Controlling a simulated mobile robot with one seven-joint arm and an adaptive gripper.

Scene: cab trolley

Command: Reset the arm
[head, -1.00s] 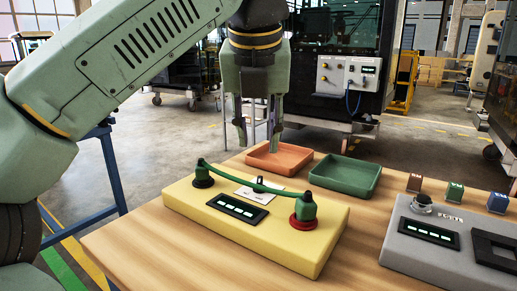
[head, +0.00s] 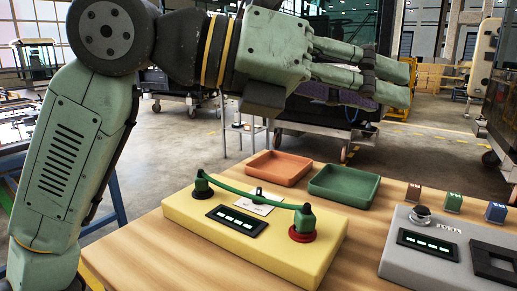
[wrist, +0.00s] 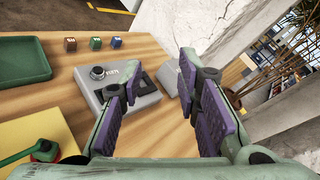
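My gripper (head: 385,80) is raised high above the table in the head view, level and pointing right. In the wrist view its two purple-padded fingers (wrist: 165,105) stand well apart with nothing between them. My arm is folded up at the left. On the wooden table (head: 130,255) is a yellow box (head: 190,218) with a green cable (head: 245,194) running across its top between a black socket and a red socket. The gripper touches nothing.
An orange tray (head: 278,168) and a green tray (head: 344,186) lie behind the yellow box. A grey box (head: 450,262) with a knob is at the right. Brown, green and blue cubes (head: 454,202) stand behind it. A pale pillar (wrist: 200,30) rises beyond the table in the wrist view.

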